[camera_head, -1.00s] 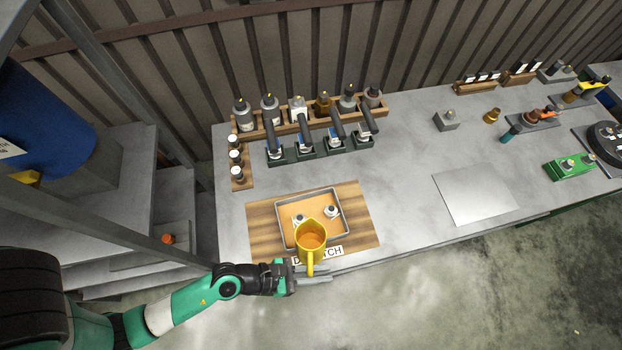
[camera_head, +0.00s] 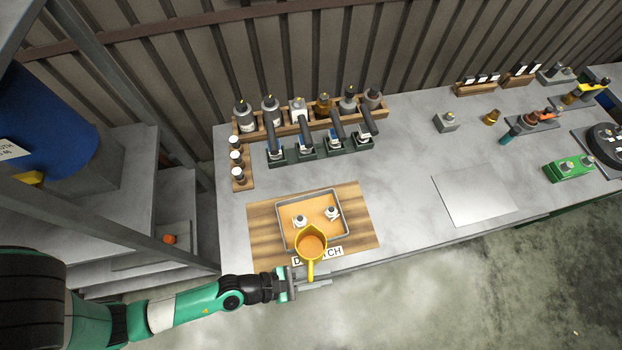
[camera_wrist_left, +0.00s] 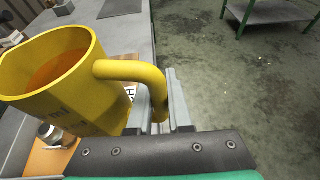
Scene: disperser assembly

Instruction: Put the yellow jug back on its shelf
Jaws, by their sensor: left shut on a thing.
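The yellow jug (camera_head: 311,245) is above the front edge of the wooden dispatch board, with orange content showing inside it. In the left wrist view the jug (camera_wrist_left: 85,90) fills the left side, with its handle towards my gripper. My left gripper (camera_head: 312,280) is shut on the jug's handle; its fingers also show in the left wrist view (camera_wrist_left: 165,105). The jug looks roughly upright in the head view. A grey shelf rack (camera_head: 105,215) stands at the left. My right gripper is not in view.
A tray (camera_head: 346,228) with an orange floor and two small silver-topped items lies on the wooden board (camera_head: 262,222). Racks of bottles and several dark dispensers stand behind it. A blue drum (camera_head: 45,130) is on the rack at the left. Bare worktop lies right of the board.

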